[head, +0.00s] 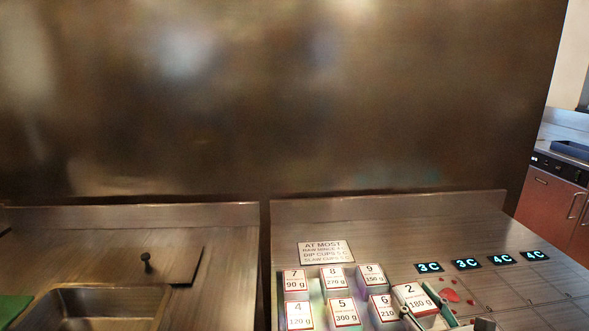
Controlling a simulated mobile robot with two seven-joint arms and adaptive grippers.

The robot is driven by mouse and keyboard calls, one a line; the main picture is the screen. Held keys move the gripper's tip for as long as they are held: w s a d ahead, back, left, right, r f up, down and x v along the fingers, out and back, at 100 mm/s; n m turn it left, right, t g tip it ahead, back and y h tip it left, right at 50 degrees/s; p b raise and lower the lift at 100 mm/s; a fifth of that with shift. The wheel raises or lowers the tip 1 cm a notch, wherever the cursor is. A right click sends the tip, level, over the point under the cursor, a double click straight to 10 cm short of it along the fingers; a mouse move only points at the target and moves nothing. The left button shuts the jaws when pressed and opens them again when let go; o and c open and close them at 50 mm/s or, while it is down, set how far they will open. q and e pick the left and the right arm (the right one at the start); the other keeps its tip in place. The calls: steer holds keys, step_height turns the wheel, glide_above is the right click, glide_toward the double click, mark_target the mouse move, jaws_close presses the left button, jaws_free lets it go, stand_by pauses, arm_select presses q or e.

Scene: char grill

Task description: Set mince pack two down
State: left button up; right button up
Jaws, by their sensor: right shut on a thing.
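Mince pack two (412,296), a pale block with a red-edged label reading "2" and "180 g", is at the lower right of the head view, just right of pack 6 (382,309). My right gripper (424,312) is shut on it, with its fingers at the pack's right and lower sides. The pack looks slightly turned. Its underside is hidden, so I cannot tell whether it touches anything below. Other numbered packs, such as 7 (294,281), 8 (333,278) and 9 (371,276), stand in rows to the left. My left gripper is not in view.
A sign (326,252) headed "AT MOST" lies behind the packs. Several small displays (466,264) read 3 C or 4 C along the steel counter (490,232). Red marks or pieces (449,295) lie right of pack two. A sunken steel pan (95,296) is at left.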

steer(key=s+h, duration=0.1)
steer(key=s, duration=0.2)
steer(key=s+a+f+m+h, duration=0.1)
steer(key=s, duration=0.2)
steer(key=s+a, duration=0.1)
steer(key=s, duration=0.2)
steer(key=shift+s+f+m+h, duration=0.15)
steer(key=shift+f+m+h, duration=0.2)
steer(key=shift+m+h, duration=0.05)
steer(key=shift+s+d, duration=0.15)
steer(key=shift+s, duration=0.35)
